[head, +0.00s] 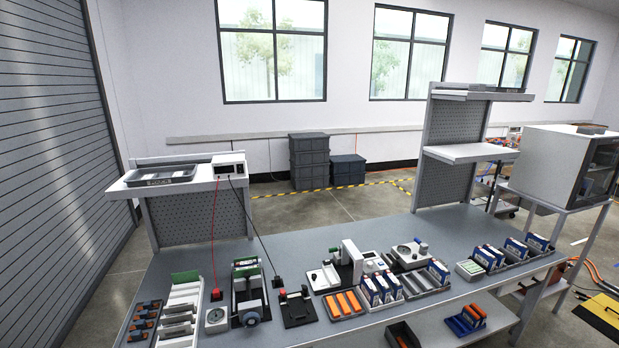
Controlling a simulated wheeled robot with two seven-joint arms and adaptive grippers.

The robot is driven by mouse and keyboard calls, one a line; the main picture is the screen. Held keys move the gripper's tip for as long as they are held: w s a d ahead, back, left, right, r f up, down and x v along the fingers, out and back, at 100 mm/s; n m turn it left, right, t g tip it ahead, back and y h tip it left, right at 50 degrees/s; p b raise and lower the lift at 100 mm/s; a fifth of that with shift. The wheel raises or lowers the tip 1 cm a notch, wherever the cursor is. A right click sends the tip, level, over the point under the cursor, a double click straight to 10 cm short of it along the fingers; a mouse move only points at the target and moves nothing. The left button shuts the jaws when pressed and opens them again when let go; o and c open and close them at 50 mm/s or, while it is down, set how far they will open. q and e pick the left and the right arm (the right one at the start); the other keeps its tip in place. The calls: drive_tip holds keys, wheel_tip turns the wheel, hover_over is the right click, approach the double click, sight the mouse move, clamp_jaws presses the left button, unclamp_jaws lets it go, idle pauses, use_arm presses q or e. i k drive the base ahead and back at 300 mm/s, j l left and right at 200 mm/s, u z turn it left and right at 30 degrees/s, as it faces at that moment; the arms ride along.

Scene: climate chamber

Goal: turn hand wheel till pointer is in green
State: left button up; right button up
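A round blue-grey wheel (252,318) sits at the front of a black upright fixture (247,290) on the bench, left of the middle. It looks like the hand wheel. Next to it on the left is a light box with a round dial (215,316). The dial is too small to make out a pointer or a green zone. Neither of my grippers is in the head view, and nothing is seen touching the wheel.
The grey bench (330,240) is clear behind the devices. A red cable and a black cable run from a white box (229,163) down to plugs near the fixture. A black clamp plate (297,308) stands right of the wheel; a white slotted rack (180,315) stands left.

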sight(250, 320)
drive_tip(key=i+j, duration=0.25)
drive_tip(key=j, duration=0.2)
drive_tip(key=i+j, duration=0.2)
drive_tip(key=j, duration=0.2)
drive_tip(key=i+j, duration=0.25)
drive_tip(key=j, duration=0.2)
drive_tip(key=i+j, duration=0.2)
drive_tip(key=j, duration=0.25)
